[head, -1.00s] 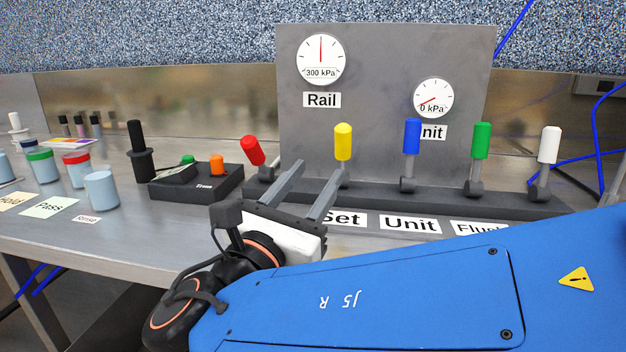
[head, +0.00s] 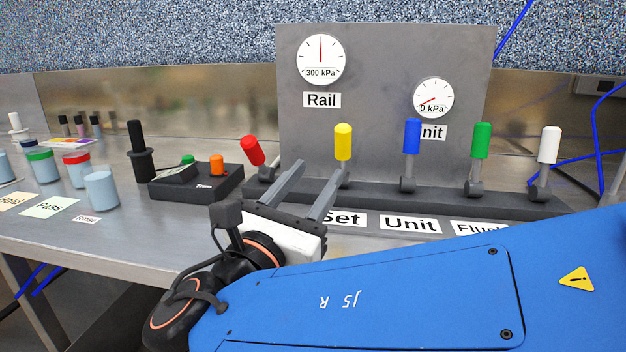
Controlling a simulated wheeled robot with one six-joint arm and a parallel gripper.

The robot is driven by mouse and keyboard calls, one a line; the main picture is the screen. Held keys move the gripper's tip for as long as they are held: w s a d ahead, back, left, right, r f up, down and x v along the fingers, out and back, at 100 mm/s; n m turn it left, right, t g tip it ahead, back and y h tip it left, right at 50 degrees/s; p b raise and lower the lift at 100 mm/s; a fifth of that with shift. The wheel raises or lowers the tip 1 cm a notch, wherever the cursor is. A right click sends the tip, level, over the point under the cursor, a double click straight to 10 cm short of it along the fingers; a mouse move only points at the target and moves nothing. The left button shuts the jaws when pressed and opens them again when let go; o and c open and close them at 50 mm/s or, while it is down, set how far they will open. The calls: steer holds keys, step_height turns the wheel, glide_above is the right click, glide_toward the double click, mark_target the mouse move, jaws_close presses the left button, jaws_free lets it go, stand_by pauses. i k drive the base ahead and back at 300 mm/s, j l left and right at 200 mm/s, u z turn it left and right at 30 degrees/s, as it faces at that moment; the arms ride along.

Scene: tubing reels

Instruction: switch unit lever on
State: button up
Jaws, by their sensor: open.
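The unit lever is blue (head: 412,137) and stands upright above the Unit label (head: 410,223) on the bench. The Unit gauge (head: 433,98) on the grey panel reads 0 kPa. My gripper (head: 308,182) is open and empty. Its two fingers point up and away, in front of the lever row, to the left of the blue lever and apart from it. The yellow lever (head: 343,143) stands upright just beyond the right fingertip. I cannot tell the exact gap between them.
A red lever (head: 252,151) leans left. Green (head: 480,141) and white (head: 548,146) levers stand upright at the right. The Rail gauge (head: 321,60) reads 300 kPa. A black box with an orange button (head: 217,165) and several jars are at the left. My blue arm covers the front right.

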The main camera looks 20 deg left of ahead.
mark_target(413, 127)
steer(key=k, duration=1)
